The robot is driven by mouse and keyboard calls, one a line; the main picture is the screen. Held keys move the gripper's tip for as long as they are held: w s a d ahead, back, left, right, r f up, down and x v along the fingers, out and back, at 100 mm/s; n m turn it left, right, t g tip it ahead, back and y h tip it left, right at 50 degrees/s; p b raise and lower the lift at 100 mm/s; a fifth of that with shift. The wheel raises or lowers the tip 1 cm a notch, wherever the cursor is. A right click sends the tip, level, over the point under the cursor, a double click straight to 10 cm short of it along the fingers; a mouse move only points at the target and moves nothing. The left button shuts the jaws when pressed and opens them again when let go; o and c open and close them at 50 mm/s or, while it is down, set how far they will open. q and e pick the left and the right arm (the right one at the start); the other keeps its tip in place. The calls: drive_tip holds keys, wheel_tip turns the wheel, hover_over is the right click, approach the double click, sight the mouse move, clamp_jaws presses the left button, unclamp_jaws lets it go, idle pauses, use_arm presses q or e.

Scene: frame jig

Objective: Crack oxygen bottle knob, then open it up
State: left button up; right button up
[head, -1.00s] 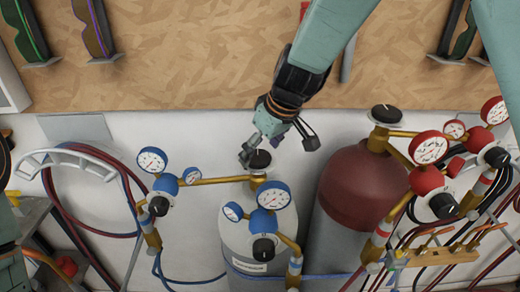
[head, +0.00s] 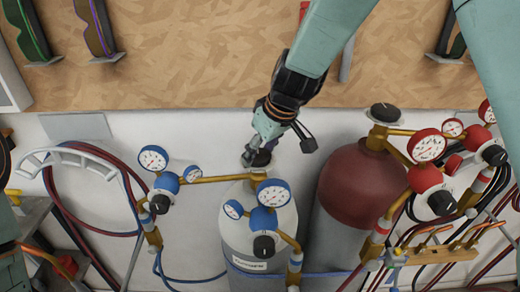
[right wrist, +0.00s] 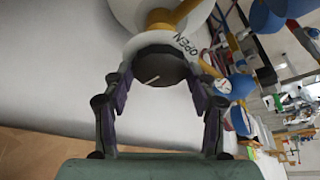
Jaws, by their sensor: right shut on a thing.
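The oxygen bottle (head: 232,225) is a pale grey cylinder with a label and blue gauges (head: 272,193), at the middle bottom of the head view. Its black knob (head: 262,159) sits on top of the brass valve and is partly hidden by my right gripper (head: 254,155). In the right wrist view the round dark knob (right wrist: 160,68) has a light line on its face and the word OPEN on the pale ring beside it. The two fingers of the right gripper (right wrist: 160,90) lie on either side of the knob, shut on it. My left gripper does not show.
A dark red bottle (head: 357,185) with its own black knob (head: 385,113) and red gauges (head: 428,150) stands close on the right. Blue regulators and hoses (head: 65,190) fill the left. A wooden board (head: 190,60) is behind.

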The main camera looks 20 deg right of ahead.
drive_tip(key=shift+c, duration=0.4)
drive_tip(key=shift+f+n+b, duration=0.1)
drive_tip(key=shift+n+b, duration=0.5)
drive_tip(key=shift+b, duration=0.45)
drive_tip(key=shift+w+d+n+g+y+b, duration=0.1)
drive_tip(key=shift+n+g+y+b, duration=0.25)
drive_tip(key=shift+n+b, duration=0.4)
drive_tip(key=shift+n+g+y+b, duration=0.25)
drive_tip(key=shift+n+b, duration=0.4)
drive_tip(key=shift+n, duration=0.2)
drive_tip(key=shift+d+n, duration=0.1)
drive_tip(key=shift+n, duration=0.5)
drive_tip(key=shift+g+b, duration=0.3)
drive_tip(key=shift+r, duration=0.2)
